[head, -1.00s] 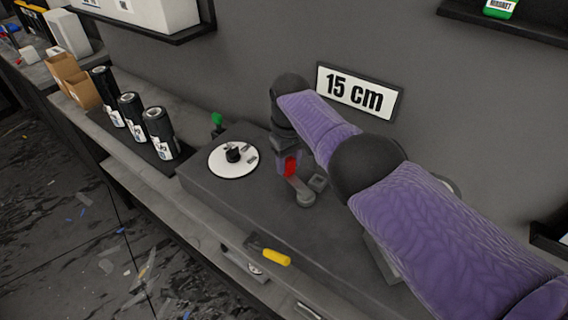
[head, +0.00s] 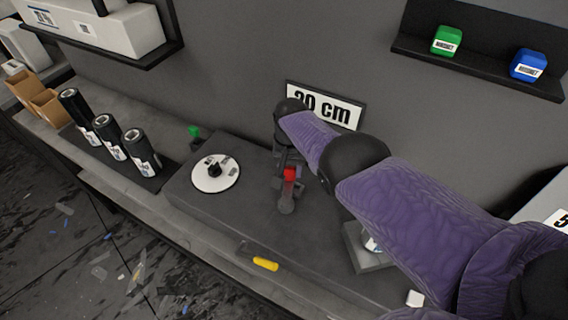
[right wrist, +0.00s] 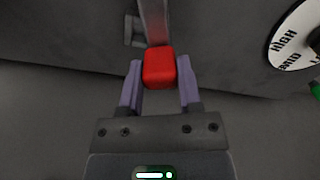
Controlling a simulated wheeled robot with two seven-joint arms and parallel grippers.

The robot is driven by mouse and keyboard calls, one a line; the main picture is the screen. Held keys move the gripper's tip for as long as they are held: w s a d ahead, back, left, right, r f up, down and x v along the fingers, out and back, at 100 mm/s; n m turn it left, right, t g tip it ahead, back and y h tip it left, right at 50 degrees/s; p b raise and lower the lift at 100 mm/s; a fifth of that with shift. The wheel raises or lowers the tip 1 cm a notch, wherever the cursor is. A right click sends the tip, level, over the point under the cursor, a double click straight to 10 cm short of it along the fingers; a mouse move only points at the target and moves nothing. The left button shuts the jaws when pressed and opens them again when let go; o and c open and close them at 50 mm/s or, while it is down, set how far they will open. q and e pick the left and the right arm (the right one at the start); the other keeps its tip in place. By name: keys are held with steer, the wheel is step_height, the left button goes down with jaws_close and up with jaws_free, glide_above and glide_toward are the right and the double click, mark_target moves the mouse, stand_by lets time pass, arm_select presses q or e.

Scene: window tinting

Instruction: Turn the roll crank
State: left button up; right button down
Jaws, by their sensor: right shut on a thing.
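The roll crank has a red handle (head: 290,174) on a grey arm that ends in a round hub (head: 286,204) on the dark bench top. My right gripper (head: 289,166) reaches down over it from the right and is shut on the red handle. In the right wrist view the red handle (right wrist: 159,68) sits between the two purple fingers of my right gripper (right wrist: 160,82). A sign (head: 325,105) on the wall behind reads "20 cm", partly covered by my arm. My left gripper is not in view.
A white dial (head: 215,173) with a black knob lies left of the crank. Several black rolls (head: 109,134) stand further left. A yellow-handled tool (head: 265,264) lies at the front edge.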

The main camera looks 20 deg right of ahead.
steer(key=shift+s+d+r+m, duration=0.15)
steer(key=shift+d+m, duration=0.1)
steer(key=shift+m, duration=0.25)
steer(key=shift+s+d+m+p, duration=0.1)
steer(key=shift+d+m+p, duration=0.1)
steer(key=shift+m+p, duration=0.2)
steer(key=shift+c, duration=1.4)
jaws_free()
step_height(320, 180, up, 10)
steer(key=p, duration=0.8)
steer(key=shift+p, duration=0.3)
steer(key=shift+f, duration=0.2)
